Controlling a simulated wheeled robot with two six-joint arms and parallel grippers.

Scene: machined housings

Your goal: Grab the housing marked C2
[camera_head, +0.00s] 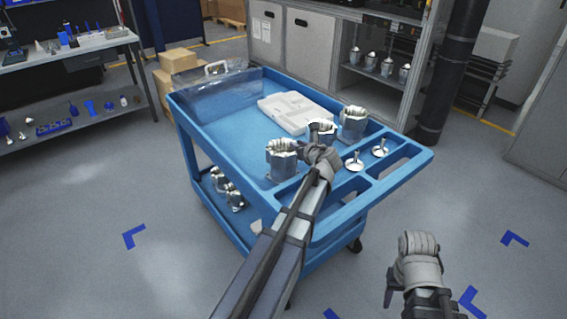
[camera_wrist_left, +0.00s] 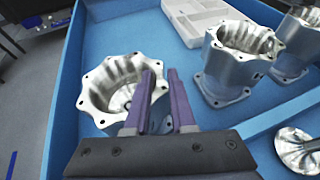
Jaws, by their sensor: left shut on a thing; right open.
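Three silvery machined housings stand on the blue cart's top: a near-left one (camera_head: 282,160), a middle one (camera_head: 323,134) and a far-right one (camera_head: 353,122). No C2 mark is legible on any of them. My left gripper (camera_head: 305,152) is at the right side of the near-left housing. In the left wrist view, its fingers (camera_wrist_left: 160,82) are shut on the rim wall of that housing (camera_wrist_left: 105,75), which stands upright on the cart. The middle housing (camera_wrist_left: 238,60) stands apart to the right. My right gripper (camera_head: 418,243) is open and empty, over the floor right of the cart.
The blue cart (camera_head: 345,215) has raised edges and side compartments. Two small metal flanged parts (camera_head: 355,163) lie near its right side. A pale tray (camera_head: 290,112) lies behind the housings. More housings (camera_head: 228,190) are on the lower shelf. The floor right of the cart is clear.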

